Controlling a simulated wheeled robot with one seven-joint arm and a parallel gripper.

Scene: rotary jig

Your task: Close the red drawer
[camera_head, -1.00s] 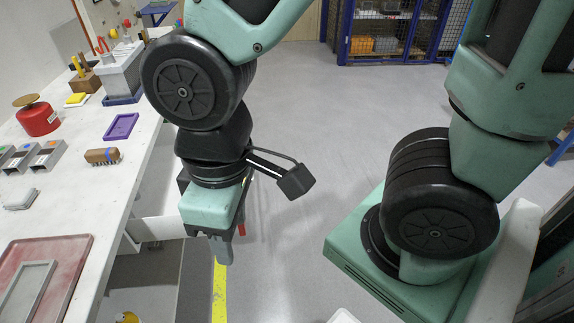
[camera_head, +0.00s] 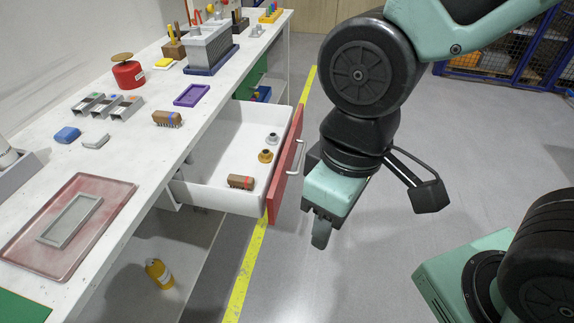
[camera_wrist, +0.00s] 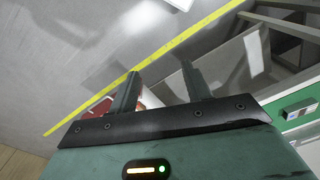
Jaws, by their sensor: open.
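The red drawer stands open from the white bench in the head view, its red front (camera_head: 287,168) pulled well out over the floor. A pale bar handle (camera_head: 297,158) is on the outer face. Inside the white drawer box lie a brown brush (camera_head: 241,182) and two small knob-like parts, one brass (camera_head: 265,156) and one grey (camera_head: 272,139). My gripper (camera_head: 322,230) hangs to the right of the drawer front in the picture, pointing down, apart from the handle. In the wrist view its fingers (camera_wrist: 158,88) are spread with nothing between them. A red patch shows there, partly behind one finger.
The bench top (camera_head: 135,165) holds a red tray (camera_head: 118,205), a brown brush, a purple tray (camera_head: 191,95) and a red scale (camera_head: 127,72). A yellow bottle (camera_head: 159,272) is below the bench. A yellow line (camera_head: 243,268) runs along the floor.

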